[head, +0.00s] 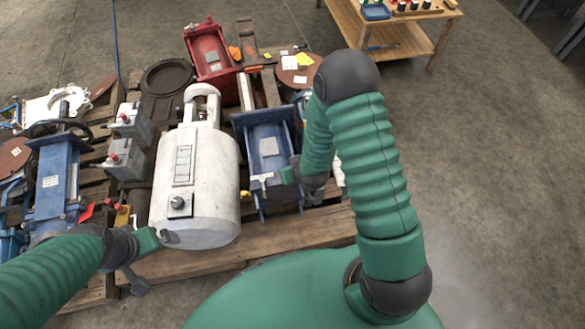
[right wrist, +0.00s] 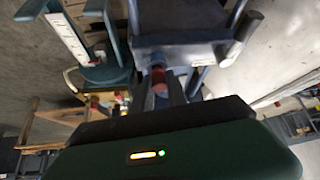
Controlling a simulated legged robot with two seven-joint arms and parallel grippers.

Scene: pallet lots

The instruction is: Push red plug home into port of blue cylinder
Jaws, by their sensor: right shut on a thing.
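A blue machine part with a box-like top and legs (head: 268,147), seemingly the blue cylinder, stands on the pallet right of the white tank. My right gripper (head: 285,176) is at its near right side, and its fingertips are hard to make out. In the right wrist view, a small red piece (right wrist: 157,76), seemingly the red plug, sits at the shut jaws, close under the blue body (right wrist: 180,22). The port is not clearly visible, so I cannot tell how deep the plug sits. My left gripper (head: 166,237) is by the white tank's near end; its jaws are too small to judge.
The white tank (head: 215,160) lies mid-pallet. Grey blocks with red caps (head: 125,155) and another long blue unit (head: 55,180) are to its left. A red machine part (head: 210,55) is behind.

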